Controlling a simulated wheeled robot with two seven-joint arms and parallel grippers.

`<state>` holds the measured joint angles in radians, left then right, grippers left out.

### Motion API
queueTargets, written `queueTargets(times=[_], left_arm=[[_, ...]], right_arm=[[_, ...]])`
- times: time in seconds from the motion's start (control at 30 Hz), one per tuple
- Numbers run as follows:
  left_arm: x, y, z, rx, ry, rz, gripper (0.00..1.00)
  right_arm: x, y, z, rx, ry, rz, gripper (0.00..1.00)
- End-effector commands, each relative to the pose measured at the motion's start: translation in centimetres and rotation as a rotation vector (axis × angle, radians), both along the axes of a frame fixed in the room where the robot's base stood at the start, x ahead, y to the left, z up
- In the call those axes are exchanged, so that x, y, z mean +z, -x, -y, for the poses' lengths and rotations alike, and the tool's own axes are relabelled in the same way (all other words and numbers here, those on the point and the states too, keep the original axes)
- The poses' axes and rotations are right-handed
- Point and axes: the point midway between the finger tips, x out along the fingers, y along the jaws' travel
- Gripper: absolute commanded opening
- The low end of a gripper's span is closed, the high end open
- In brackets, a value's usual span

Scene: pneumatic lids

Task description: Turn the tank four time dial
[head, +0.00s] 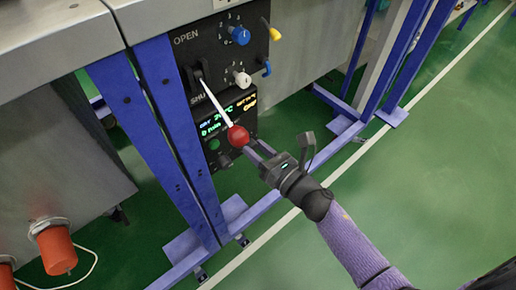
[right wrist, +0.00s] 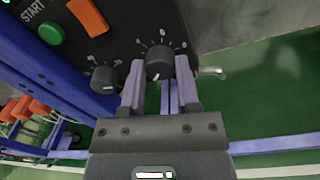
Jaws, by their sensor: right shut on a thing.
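In the right wrist view, a black time dial (right wrist: 160,62) with a white pointer line and scale marks sits on a dark control panel. My right gripper (right wrist: 160,92) is shut on this dial, one purple finger on each side. In the head view, my right gripper (head: 256,150) reaches the lower part of the panel from the lower right. The dial it holds is hidden there. A second black dial (right wrist: 104,79) is just left of the gripper. I cannot read which tank the panel belongs to. My left gripper is not in view.
A lever with a red ball (head: 238,136) sticks out close to my right gripper. The panel (head: 216,62) also has a blue knob (head: 240,35), a white knob (head: 242,79) and a lit display. Blue frame legs (head: 150,130) stand at left. Green floor is clear at right.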

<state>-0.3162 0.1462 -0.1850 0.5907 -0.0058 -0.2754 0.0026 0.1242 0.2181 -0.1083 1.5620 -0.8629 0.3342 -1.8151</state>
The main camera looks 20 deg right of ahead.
Motion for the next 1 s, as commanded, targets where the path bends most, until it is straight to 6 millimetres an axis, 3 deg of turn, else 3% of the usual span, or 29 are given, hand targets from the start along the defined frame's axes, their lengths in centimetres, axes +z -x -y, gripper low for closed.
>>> queueTargets(times=[1.0], left_arm=[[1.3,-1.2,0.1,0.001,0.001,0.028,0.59]], right_arm=[[-0.1,0.0,0.0,0.000,-0.849,-0.309,0.00]])
